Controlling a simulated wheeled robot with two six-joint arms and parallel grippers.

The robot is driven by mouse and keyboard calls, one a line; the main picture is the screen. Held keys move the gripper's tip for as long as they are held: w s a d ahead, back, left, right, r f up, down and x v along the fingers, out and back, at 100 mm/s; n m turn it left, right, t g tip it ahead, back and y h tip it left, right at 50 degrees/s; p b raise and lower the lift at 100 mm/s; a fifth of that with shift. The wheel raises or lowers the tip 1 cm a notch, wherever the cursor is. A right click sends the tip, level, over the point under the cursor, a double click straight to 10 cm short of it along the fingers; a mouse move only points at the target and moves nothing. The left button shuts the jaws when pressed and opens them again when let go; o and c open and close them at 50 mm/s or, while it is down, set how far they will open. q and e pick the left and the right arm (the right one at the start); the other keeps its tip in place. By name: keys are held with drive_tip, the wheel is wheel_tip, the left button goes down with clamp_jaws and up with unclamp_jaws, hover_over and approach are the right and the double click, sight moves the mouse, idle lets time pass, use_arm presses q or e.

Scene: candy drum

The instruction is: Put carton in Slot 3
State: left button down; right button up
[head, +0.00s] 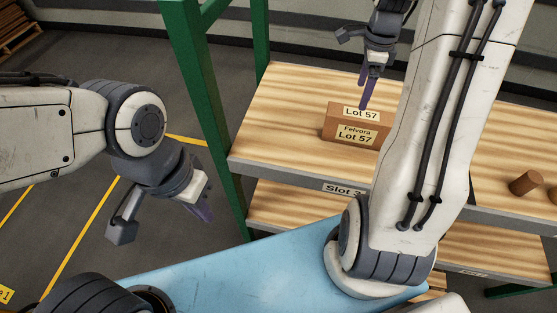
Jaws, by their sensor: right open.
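The brown carton (348,127) sits on the upper wooden shelf (290,100), behind the front-edge label "Slot 3" (342,188). It stands upright and carries white labels reading "Lot 57" and "Felvora Lot 57". My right gripper (366,92) is open, with its purple fingers pointing down just above and behind the carton; I see no contact. My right arm hides the shelf to the right of the carton. My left gripper (203,209) hangs off the shelf's left side, away from the carton, and its finger gap is not clear.
A green post (200,90) stands at the shelf's left front corner, between my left arm and the shelf. A brown cylinder (526,183) lies on the shelf at the right. A lower shelf (285,205) is underneath. The shelf left of the carton is clear.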

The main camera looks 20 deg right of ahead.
drive_tip(key=s+a+r+n, duration=0.2)
drive_tip(key=a+n, duration=0.5)
drive_tip(key=a, duration=0.4)
drive_tip(key=s+a+r+n, duration=0.1)
drive_tip(key=s+a+n, duration=0.2)
drive_tip(key=a+n, duration=0.6)
drive_tip(key=s+a+n+y, duration=0.1)
drive_tip(key=s+a+n, duration=1.1)
drive_tip(key=s+n, duration=0.2)
drive_tip(key=shift+s+a+f+n, duration=0.3)
drive_tip(key=shift+s+f+n, duration=0.1)
drive_tip(key=shift+s, duration=0.85)
wheel_tip(320, 180, down, 4)
drive_tip(key=b, duration=0.4)
